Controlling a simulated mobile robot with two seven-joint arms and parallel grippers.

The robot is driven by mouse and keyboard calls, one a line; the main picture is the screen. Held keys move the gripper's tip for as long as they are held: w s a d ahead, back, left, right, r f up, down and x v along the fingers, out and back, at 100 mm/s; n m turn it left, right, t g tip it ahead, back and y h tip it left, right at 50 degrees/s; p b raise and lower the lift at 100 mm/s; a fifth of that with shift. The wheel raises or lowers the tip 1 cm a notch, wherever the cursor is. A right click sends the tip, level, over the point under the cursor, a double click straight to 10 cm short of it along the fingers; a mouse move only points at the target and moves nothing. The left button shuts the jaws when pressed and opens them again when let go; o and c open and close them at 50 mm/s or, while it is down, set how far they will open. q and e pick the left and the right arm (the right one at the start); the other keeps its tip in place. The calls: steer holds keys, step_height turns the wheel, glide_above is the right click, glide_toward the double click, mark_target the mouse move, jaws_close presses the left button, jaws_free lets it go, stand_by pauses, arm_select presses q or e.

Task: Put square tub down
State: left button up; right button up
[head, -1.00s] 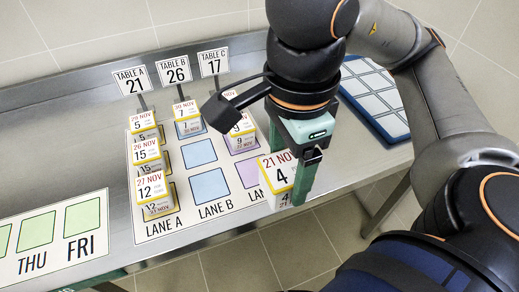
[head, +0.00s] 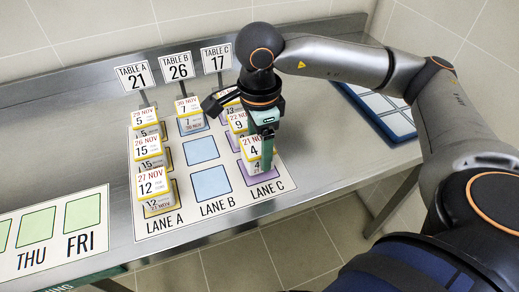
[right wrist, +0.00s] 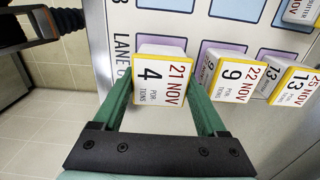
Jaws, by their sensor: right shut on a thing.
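The square tub (head: 250,150) is white with a yellow-edged lid and reads 21 NOV, 4. My right gripper (head: 262,160) is shut on it, one green finger on each side, as the right wrist view shows with the tub (right wrist: 160,92) between the fingers. The tub is over the front purple square (head: 264,178) of Lane C, looking roughly upright. I cannot tell whether its base touches the mat. My left gripper is not in view.
Behind it in Lane C stand the 22 NOV tub (head: 237,122) and another tub. Lane A holds several tubs (head: 152,182). Lane B has free blue squares (head: 212,183) and one tub (head: 187,106) at the back. A blue tray (head: 385,112) lies right.

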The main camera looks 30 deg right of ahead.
mark_target(259, 145)
steer(key=shift+f, duration=0.7)
steer(key=shift+f+b, duration=0.25)
steer(key=shift+b, duration=0.05)
steer(key=o, duration=1.4)
steer(key=shift+r, duration=0.1)
steer(key=shift+o, duration=0.2)
step_height(259, 145, up, 12)
steer(key=shift+r+p, duration=0.2)
steer(key=shift+p, duration=0.6)
